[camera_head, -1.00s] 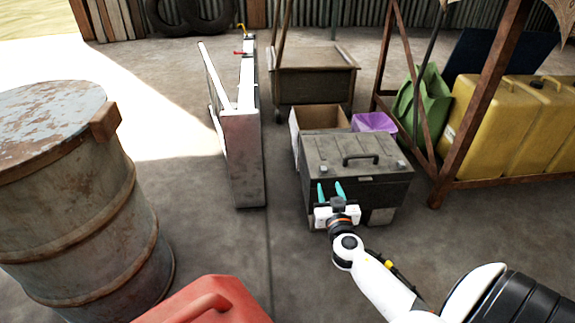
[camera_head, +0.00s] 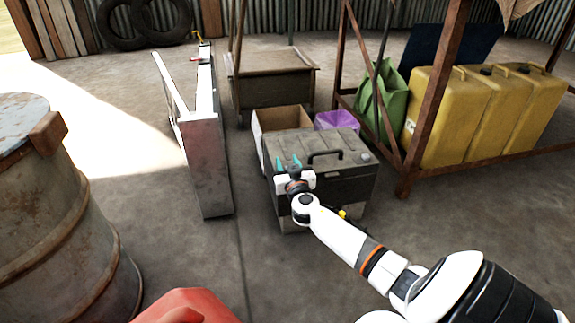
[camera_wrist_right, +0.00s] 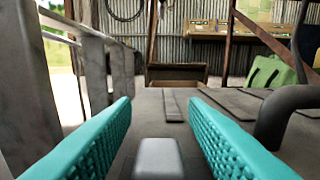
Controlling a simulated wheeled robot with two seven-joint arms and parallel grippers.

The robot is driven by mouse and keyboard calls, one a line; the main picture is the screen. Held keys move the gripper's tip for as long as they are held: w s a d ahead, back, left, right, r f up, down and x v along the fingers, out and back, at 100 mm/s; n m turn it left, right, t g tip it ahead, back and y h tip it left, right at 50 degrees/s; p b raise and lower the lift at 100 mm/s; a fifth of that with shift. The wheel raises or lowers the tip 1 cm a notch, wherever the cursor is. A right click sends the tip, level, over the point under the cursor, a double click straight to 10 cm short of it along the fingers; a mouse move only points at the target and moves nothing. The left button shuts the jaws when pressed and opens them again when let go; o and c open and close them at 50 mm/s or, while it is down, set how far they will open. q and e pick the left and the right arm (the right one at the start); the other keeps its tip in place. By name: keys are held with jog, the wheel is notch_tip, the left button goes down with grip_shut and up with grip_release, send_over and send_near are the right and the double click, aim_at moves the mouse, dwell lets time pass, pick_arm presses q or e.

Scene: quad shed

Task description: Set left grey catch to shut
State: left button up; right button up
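The dark grey box (camera_head: 340,187) with a black lid handle (camera_head: 325,155) stands on the floor in the head view. My right gripper (camera_head: 288,160) is over the box's front left top edge, its two teal fingers pointing away from me. In the right wrist view the gripper (camera_wrist_right: 160,135) is open, its fingers apart. A grey rounded block, apparently the left grey catch (camera_wrist_right: 157,157), shows low between the fingers; I see no clear contact. In the head view my gripper hides this catch. My left gripper is not in view.
The lid handle (camera_wrist_right: 285,112) is close to the right finger in the wrist view. An open cardboard box (camera_head: 280,122) and purple bin (camera_head: 336,121) stand behind. A tall metal frame (camera_head: 206,165) is left, a rusty rack (camera_head: 436,95) right.

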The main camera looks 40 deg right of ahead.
jog(key=shift+c, duration=0.2)
grip_shut()
jog(key=shift+s+d+f+b, duration=0.2)
jog(key=shift+s+d+b, duration=0.1)
jog(key=shift+d+b, duration=0.1)
jog(key=shift+s+d, duration=0.2)
jog(key=shift+d, duration=0.2)
jog(key=shift+d+r, duration=0.1)
jog(key=shift+r, duration=0.05)
jog(key=shift+o, duration=0.2)
grip_release()
jog(key=shift+s+d, duration=0.1)
